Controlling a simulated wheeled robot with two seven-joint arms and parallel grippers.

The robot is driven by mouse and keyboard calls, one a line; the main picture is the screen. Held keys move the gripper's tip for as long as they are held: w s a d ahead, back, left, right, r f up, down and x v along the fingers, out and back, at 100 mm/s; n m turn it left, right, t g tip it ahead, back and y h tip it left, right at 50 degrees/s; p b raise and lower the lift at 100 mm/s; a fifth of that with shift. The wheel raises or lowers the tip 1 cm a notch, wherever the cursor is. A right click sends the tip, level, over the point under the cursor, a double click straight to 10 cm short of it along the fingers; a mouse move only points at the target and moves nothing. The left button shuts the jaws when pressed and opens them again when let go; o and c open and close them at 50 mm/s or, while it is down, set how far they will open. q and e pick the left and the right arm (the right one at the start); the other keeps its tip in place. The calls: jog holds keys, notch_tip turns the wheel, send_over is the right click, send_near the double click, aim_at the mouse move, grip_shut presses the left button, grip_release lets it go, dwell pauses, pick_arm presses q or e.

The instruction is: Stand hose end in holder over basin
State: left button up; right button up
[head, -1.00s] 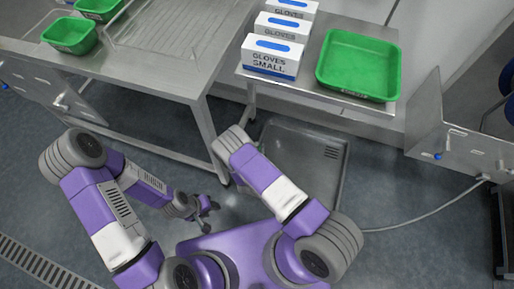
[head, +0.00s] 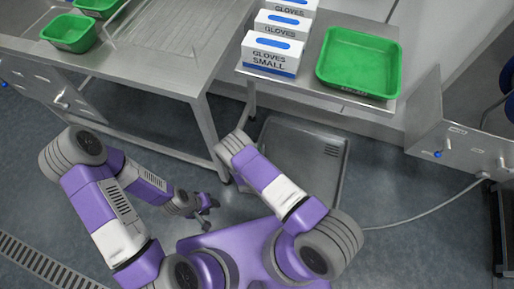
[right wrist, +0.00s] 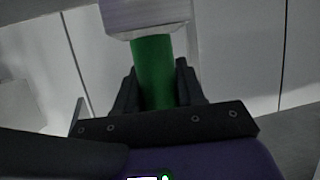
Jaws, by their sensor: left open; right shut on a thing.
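In the right wrist view my right gripper (right wrist: 156,80) is shut on a green cylindrical part, which I take to be the hose end (right wrist: 155,65). A pale grey block adjoins its upper end; I cannot tell whether it belongs to the hose end or is the holder. The head view hides this gripper behind my right arm. The steel basin (head: 325,165) is sunk in the floor, partly covered by that arm. A grey hose (head: 420,216) runs from the right to behind my arm. My left gripper (head: 208,212) is open and empty, low over the floor left of the basin.
A steel table (head: 150,75) stands at the left with green bins. A steel shelf (head: 310,84) behind the basin carries glove boxes (head: 271,55) and a green tray (head: 355,88). A steel panel (head: 455,150) stands at the right. The floor at the lower right is clear.

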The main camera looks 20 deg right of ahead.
jog(key=shift+f, duration=0.4)
jog(key=shift+f, duration=0.1)
jog(key=shift+f, duration=0.65)
jog(key=o, duration=1.2)
jog(key=shift+o, duration=0.2)
jog(key=p+v, duration=0.2)
jog(key=v, duration=0.4)
jog(key=shift+s+a+r+p, duration=0.15)
jog(key=shift+s+p, duration=0.1)
jog(key=shift+p, duration=0.1)
jog(key=shift+s+a+r, duration=0.1)
jog(key=shift+s+a, duration=0.1)
jog(key=shift+s, duration=0.2)
